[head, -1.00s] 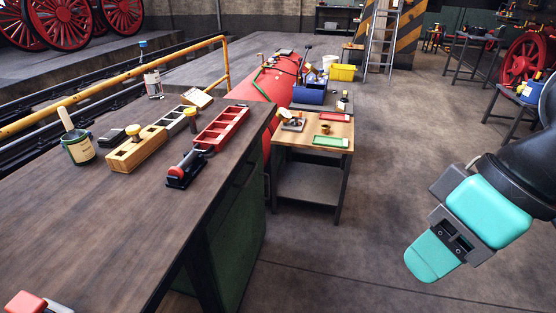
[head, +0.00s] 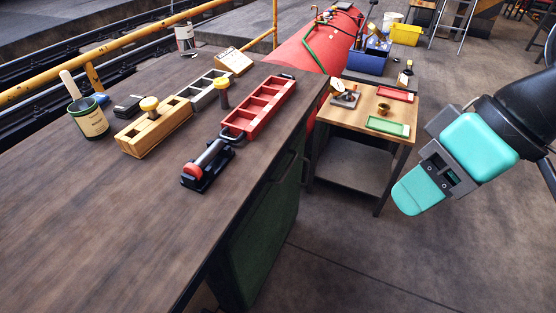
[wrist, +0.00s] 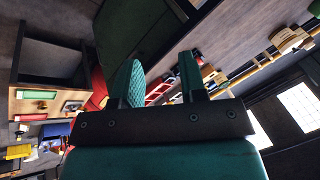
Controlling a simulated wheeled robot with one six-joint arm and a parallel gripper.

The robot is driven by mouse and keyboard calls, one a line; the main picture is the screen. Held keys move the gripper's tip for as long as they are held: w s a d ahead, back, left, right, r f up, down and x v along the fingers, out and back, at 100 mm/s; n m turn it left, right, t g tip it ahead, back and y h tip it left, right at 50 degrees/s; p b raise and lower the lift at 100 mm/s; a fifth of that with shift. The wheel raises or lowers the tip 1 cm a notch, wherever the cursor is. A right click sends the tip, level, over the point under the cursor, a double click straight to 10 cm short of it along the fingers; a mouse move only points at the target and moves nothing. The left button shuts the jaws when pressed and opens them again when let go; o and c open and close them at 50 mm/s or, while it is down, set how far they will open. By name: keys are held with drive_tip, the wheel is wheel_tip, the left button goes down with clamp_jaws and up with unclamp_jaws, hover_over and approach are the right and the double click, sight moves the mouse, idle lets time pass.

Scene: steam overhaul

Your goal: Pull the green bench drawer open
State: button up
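The dark wooden workbench (head: 110,220) has a green front (head: 262,232) on its right side, seen at a steep angle in the head view. A dark bar-like handle (head: 288,172) shows just under the bench top. The drawer's outline is hard to make out, and I see no part standing out from the front. A green panel (wrist: 130,28) also shows at the top of the wrist view. My gripper (head: 408,197) hangs to the right of the bench, apart from it, over the floor. In the wrist view its two teal fingers (wrist: 158,72) are apart with nothing between them.
A small wooden-topped table (head: 352,115) with trays and small parts stands beyond the bench. On the bench are a red tray (head: 262,105), a wooden block (head: 155,130), a black tool with a red knob (head: 207,165) and a pot (head: 90,118). The floor (head: 390,260) right of the bench is clear.

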drive_tip(key=w+a+f+y+b, duration=0.3)
drive_tip(key=w+a+f+b, duration=0.25)
drive_tip(key=f, duration=0.35)
drive_tip(key=m+t+y+b, duration=0.4)
drive_tip(key=m+t+b, duration=0.7)
drive_tip(key=m+b, duration=0.35)
approach(289, 165)
drive_tip(key=p+x, duration=0.1)
drive_tip(key=x, duration=0.2)
drive_tip(key=p+x, duration=0.1)
drive_tip(key=x, duration=0.2)
drive_tip(key=p+x, duration=0.1)
drive_tip(key=x, duration=0.3)
drive_tip(key=shift+f, duration=0.35)
clamp_jaws()
